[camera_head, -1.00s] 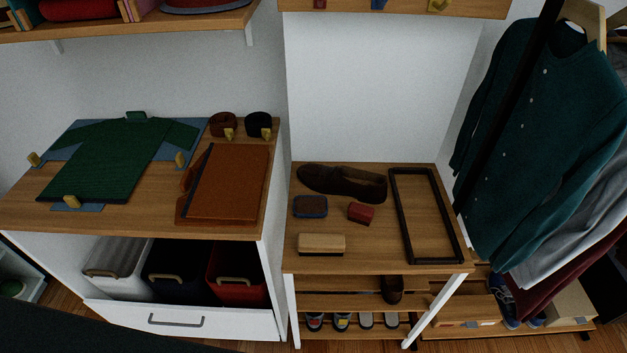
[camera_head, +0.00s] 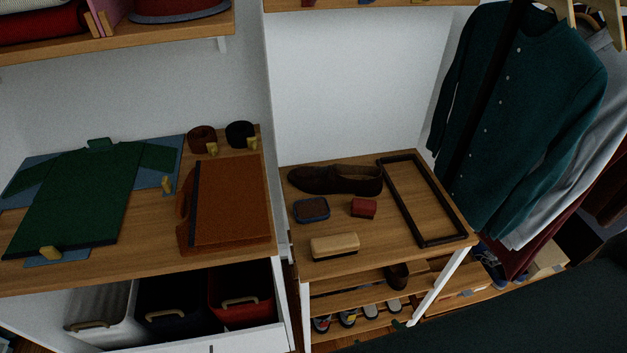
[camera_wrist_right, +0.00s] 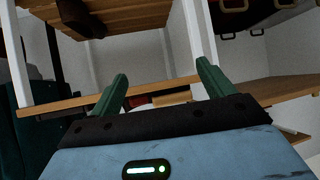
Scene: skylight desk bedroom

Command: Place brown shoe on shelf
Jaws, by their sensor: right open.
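A dark brown shoe (camera_head: 335,180) lies on the wooden top of the shoe rack (camera_head: 310,265), near its back edge. Another brown shoe (camera_head: 397,275) sits on the upper shelf below, partly hidden by the top; a brown shoe also shows in the right wrist view (camera_wrist_right: 80,18). My right gripper (camera_wrist_right: 161,72) is open with nothing between its green fingers. In the head view, only small green fingertip parts show at the rack's lower front, apart from both shoes. My left gripper is not in view.
A dark-blue brush or tin (camera_head: 311,209), a red block (camera_head: 363,208), a wooden brush (camera_head: 335,246) and a black frame (camera_head: 427,200) lie on the rack top. Several shoes stand on the lower shelf.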

